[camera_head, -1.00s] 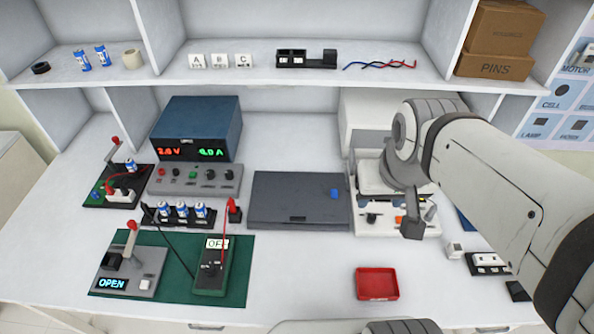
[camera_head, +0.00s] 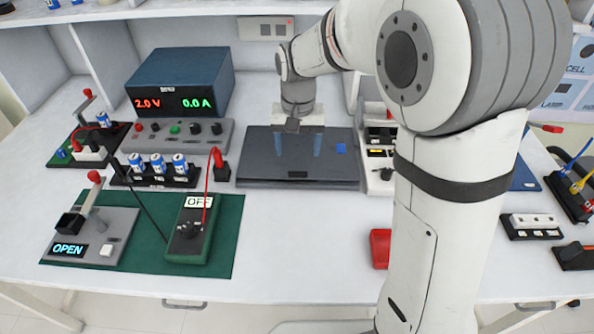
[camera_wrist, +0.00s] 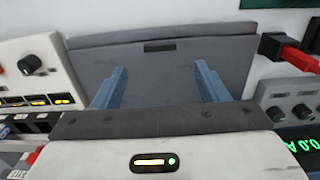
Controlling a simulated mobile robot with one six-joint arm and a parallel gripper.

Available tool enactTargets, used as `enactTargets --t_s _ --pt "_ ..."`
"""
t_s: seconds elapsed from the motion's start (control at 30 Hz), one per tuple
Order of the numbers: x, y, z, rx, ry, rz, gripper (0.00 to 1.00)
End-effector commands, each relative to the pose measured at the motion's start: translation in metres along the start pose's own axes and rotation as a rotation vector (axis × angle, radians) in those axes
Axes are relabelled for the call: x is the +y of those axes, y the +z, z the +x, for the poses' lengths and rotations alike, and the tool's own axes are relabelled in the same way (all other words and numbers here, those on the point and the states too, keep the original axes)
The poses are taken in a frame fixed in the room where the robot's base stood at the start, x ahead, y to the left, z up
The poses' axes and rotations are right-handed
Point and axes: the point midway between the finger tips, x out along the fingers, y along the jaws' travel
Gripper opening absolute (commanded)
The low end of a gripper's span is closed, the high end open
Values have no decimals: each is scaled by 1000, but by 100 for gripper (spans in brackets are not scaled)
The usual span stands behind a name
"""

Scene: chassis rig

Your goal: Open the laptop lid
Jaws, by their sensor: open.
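The laptop (camera_head: 255,170) is a flat dark grey slab lying closed on the white bench, with a small blue sticker at its right. In the wrist view its lid (camera_wrist: 157,73) fills the middle, with a small dark notch at its edge (camera_wrist: 160,47). My gripper (camera_head: 298,147) hangs above the lid, its two blue fingers pointing down. In the wrist view the gripper (camera_wrist: 162,82) is open, its fingers wide apart with nothing between them. I cannot tell whether the fingertips touch the lid.
Left of the laptop stand a red-handled plug (camera_head: 221,170), a control panel (camera_head: 180,135) and a blue power supply (camera_head: 180,82). A green mat (camera_head: 225,255) bears a meter (camera_head: 190,232). A red tray (camera_head: 380,248) is partly behind my arm. The bench in front of the laptop is clear.

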Motion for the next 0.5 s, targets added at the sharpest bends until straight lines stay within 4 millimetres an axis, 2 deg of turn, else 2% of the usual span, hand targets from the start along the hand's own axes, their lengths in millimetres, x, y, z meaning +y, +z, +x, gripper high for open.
enactTargets --t_s 0.3,0.5 --pt "-1 0 48 -4 1 -1 67" --pt "-1 0 70 -2 1 -2 67"
